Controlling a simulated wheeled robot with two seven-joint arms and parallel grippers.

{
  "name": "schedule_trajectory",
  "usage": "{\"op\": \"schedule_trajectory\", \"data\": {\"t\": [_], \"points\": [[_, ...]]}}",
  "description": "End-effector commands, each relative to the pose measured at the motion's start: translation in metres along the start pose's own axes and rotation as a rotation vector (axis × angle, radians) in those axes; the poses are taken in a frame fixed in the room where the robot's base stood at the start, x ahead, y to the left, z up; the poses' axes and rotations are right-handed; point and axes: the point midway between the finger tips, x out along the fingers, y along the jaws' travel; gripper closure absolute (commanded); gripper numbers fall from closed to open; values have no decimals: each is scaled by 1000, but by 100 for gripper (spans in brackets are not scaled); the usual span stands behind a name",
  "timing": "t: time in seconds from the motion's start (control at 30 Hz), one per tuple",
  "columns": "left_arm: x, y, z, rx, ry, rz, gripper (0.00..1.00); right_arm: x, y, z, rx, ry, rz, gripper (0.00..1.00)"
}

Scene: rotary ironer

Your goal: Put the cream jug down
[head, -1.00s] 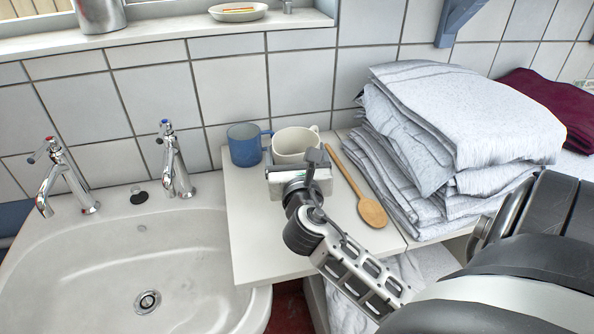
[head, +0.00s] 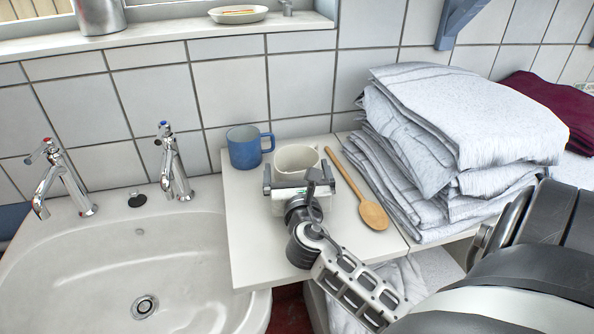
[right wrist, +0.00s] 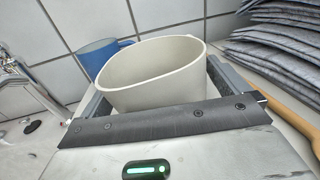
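The cream jug (head: 297,158) is an open, pale cup-like vessel over the back of the white board beside the basin. It looks upright in the head view and also shows in the right wrist view (right wrist: 160,82). My right gripper (head: 298,176) has one finger on each side of the jug, close against its wall, and appears shut on it. Its fingers also flank the jug in the wrist view (right wrist: 158,90). The jug's base is hidden behind the gripper, so I cannot tell whether it touches the board. My left gripper is out of view.
A blue mug (head: 246,147) stands just left of the jug. A wooden spoon (head: 372,213) lies to its right, by folded grey cloths (head: 455,125). The basin (head: 90,262) with two taps is at left. The board's (head: 250,245) front left part is bare.

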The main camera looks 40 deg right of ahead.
Motion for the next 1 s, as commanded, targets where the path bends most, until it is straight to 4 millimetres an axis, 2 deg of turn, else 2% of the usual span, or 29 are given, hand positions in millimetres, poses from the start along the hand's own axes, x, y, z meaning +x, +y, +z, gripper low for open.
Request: {"op": "schedule_trajectory", "data": {"t": [0.17, 0.27, 0.7, 0.83, 1.0], "points": [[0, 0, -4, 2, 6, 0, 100, 0, 0, 4, 0, 0, 0, 0], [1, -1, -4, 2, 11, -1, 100, -9, 0, 2, 0, 1, 2, 0], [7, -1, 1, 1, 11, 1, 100, -97, 0, 1, 2, 3, 0, 0], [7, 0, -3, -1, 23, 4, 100, -112, 0, 2, 0, 1, -1, 0], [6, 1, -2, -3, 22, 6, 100, -120, 0, 3, 1, -1, 0, 0]]}}
